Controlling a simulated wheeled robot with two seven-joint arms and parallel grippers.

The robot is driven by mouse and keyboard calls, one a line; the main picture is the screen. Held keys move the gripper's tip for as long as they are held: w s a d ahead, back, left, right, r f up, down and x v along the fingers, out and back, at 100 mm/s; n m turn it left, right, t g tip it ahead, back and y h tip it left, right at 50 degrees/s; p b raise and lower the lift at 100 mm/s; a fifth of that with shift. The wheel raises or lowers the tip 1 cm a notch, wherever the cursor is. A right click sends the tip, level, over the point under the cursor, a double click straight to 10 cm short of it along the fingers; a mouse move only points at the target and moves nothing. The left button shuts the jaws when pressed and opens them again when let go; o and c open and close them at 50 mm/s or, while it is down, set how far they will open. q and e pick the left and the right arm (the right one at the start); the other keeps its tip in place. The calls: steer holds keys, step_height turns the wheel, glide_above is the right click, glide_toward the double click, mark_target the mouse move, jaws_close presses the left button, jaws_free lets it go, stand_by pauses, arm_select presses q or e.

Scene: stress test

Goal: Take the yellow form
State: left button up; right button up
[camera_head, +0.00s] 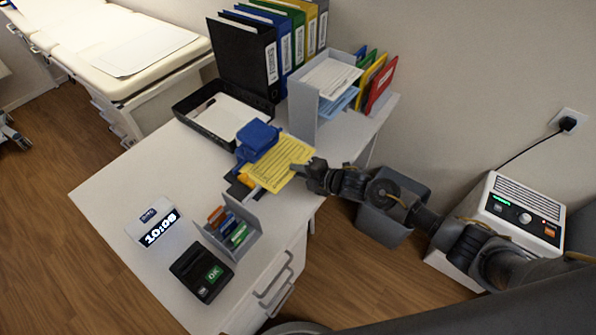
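The yellow form (277,165) is a printed sheet near the right edge of the white desk (118,190). It lies at a slant beside a blue object (257,137), which overlaps its left side in the picture. My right gripper (301,169) is at the form's right edge, with a dark fingertip over the paper. The fingers are small and dark, so I cannot tell whether they are closed on the sheet. What supports the form underneath is hidden. My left gripper is not in view.
A black tray with papers (187,112), binders (247,58) and a grey file sorter (303,108) stand behind. A clock (157,224), card holder (238,246) and black OK device (202,271) are in front. A grey bin (385,224) is beside the desk.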

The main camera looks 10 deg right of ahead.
jaws_close()
steer(key=shift+r, duration=0.15)
steer(key=shift+s+d, duration=0.1)
steer(key=shift+s, duration=0.05)
steer(key=shift+s+d+p, duration=1)
steer(key=shift+s+d, duration=0.7)
steer(key=shift+d, duration=0.1)
steer(key=shift+s+d+r+p, duration=0.15)
steer(key=shift+s+d+p, duration=0.05)
steer(key=shift+s+p, duration=0.1)
steer(key=f+p+v, duration=0.2)
steer(key=p+v, duration=0.1)
steer(key=v, duration=0.7)
steer(key=shift+s+d+p, duration=0.3)
steer(key=shift+d, duration=0.05)
